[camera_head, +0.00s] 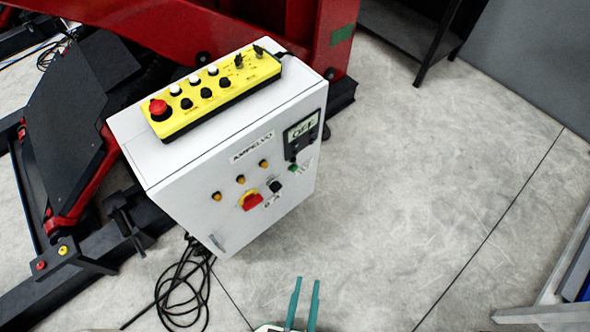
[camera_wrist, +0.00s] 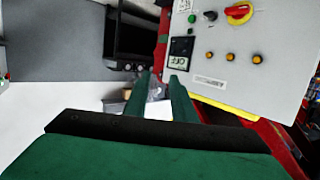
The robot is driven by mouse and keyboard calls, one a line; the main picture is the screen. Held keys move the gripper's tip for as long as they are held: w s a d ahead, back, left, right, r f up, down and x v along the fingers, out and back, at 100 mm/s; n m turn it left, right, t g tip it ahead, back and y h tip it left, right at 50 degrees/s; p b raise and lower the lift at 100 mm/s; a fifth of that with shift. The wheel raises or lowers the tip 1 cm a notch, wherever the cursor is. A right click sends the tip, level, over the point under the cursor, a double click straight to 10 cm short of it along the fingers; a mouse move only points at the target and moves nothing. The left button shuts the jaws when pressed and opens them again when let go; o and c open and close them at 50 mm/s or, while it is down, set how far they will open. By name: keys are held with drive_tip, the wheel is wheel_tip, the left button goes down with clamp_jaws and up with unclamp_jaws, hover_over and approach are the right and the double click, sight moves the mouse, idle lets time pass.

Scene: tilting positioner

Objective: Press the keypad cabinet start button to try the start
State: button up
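The light grey control cabinet (camera_head: 222,180) stands on the floor in the middle of the head view. Its front has a display reading OFF (camera_head: 303,129), a small green button (camera_head: 293,168) below it, a black knob (camera_head: 275,186) and a red-on-yellow rotary switch (camera_head: 252,201). In the wrist view the cabinet (camera_wrist: 280,85) appears upside down at upper right, with the green button (camera_wrist: 192,18) near the top. No label naming a start button is readable. My gripper (camera_head: 307,281) is in front of the cabinet, apart from it. Its green fingers (camera_wrist: 161,78) are parallel, with an empty gap between them.
A yellow pendant (camera_head: 215,90) with a red mushroom button lies on the cabinet top. Amber lamps (camera_head: 240,180) line the front. A red machine frame (camera_head: 190,30) stands behind. A black cable (camera_head: 185,290) coils on the floor at left. The floor to the right (camera_head: 420,180) is clear.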

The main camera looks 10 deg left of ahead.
clamp_jaws()
idle(1.5)
